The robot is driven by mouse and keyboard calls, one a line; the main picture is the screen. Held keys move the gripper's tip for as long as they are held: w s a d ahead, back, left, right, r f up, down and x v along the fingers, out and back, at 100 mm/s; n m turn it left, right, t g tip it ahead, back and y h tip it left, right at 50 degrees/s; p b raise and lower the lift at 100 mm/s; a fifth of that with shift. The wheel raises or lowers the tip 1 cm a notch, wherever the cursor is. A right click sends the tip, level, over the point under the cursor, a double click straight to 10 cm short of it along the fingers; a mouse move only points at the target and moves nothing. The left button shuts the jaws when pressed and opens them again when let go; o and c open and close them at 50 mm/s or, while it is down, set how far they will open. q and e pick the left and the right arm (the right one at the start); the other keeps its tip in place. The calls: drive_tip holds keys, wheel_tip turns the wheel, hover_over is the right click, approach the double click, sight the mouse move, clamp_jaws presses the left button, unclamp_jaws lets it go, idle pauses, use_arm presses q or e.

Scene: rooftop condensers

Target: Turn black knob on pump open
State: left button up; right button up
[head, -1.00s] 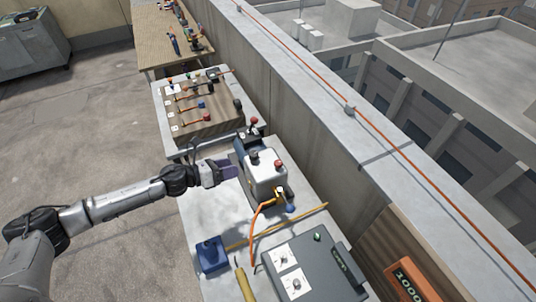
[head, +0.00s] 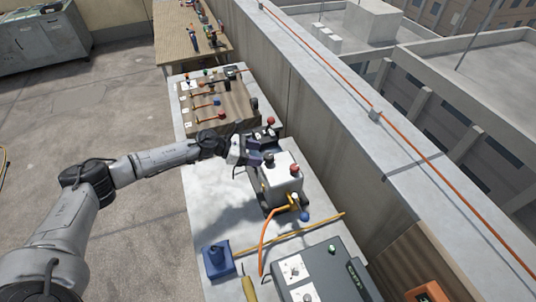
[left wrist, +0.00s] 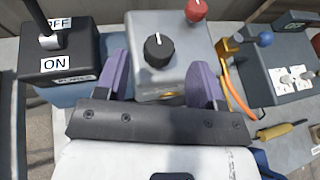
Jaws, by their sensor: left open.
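The pump (head: 284,184) is a pale grey box on the bench. In the left wrist view, its grey top (left wrist: 182,72) carries a round black knob (left wrist: 158,51) with a white pointer mark that points roughly up in the picture. A red knob (left wrist: 196,10) sits beyond it. My left gripper (left wrist: 160,68) is open, with one purple finger on each side of the black knob in the picture. I cannot tell whether either finger touches the pump. In the head view, the left gripper (head: 258,156) is at the pump's far side. My right gripper is not in view.
A black ON/OFF switch box (left wrist: 58,62) stands left of the gripper in the left wrist view. A blue box (head: 217,260), orange hose (head: 264,240) and grey unit with dials (head: 325,275) lie nearer on the bench. A concrete parapet (head: 350,130) runs along the right.

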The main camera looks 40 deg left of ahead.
sight(267, 155)
use_arm(q)
drive_tip(key=shift+x, duration=2.4)
drive_tip(key=shift+c, duration=0.3)
